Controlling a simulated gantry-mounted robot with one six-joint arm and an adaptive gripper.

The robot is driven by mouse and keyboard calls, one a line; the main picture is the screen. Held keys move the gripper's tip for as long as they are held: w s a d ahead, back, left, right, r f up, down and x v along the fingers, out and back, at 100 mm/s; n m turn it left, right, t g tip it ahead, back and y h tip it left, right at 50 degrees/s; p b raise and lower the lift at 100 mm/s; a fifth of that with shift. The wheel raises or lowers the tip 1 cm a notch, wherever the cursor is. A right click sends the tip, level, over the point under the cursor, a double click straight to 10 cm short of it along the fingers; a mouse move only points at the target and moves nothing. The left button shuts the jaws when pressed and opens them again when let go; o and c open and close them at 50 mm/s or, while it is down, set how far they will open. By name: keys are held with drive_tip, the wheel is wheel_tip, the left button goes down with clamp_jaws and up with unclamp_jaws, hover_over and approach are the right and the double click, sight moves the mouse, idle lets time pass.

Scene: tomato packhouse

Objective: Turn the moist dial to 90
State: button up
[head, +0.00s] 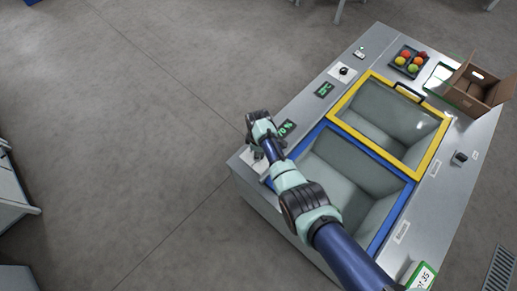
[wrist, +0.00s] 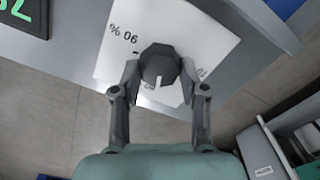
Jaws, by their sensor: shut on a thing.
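The moist dial (wrist: 158,62) is a dark knob on a white plate (wrist: 110,52). A white mark on the knob points toward the bottom of the wrist view. The plate carries a "90 %" label, upside down, at the knob's upper left; other labels are partly hidden. My gripper (wrist: 159,80) is shut on the knob, one finger on each side. In the head view my gripper (head: 262,150) is at the panel's near left corner and hides the dial. A green-digit display (head: 286,129) beside it seems to read about 70 %.
A blue-framed bin (head: 322,129) and a yellow-framed bin (head: 436,142) are set in the grey bench. A second dial (head: 344,71) and display (head: 324,90) sit farther back. A tomato tray (head: 396,68) and cardboard box (head: 484,78) stand at the far end.

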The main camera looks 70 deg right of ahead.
drive_tip(key=m, duration=0.4)
drive_tip(key=shift+d+m+p, duration=0.1)
drive_tip(key=shift+m+p, duration=0.2)
drive_tip(key=shift+m, duration=0.1)
drive_tip(key=m, duration=0.5)
drive_tip(key=shift+d, duration=0.1)
drive_tip(key=m, duration=0.5)
drive_tip(key=shift+s+m+p, duration=0.15)
drive_tip(key=shift+m+p, duration=0.25)
drive_tip(key=shift+d+m, duration=0.1)
drive_tip(key=shift+m, duration=2.2)
drive_tip(key=o, duration=1.1)
drive_tip(key=shift+o, duration=0.2)
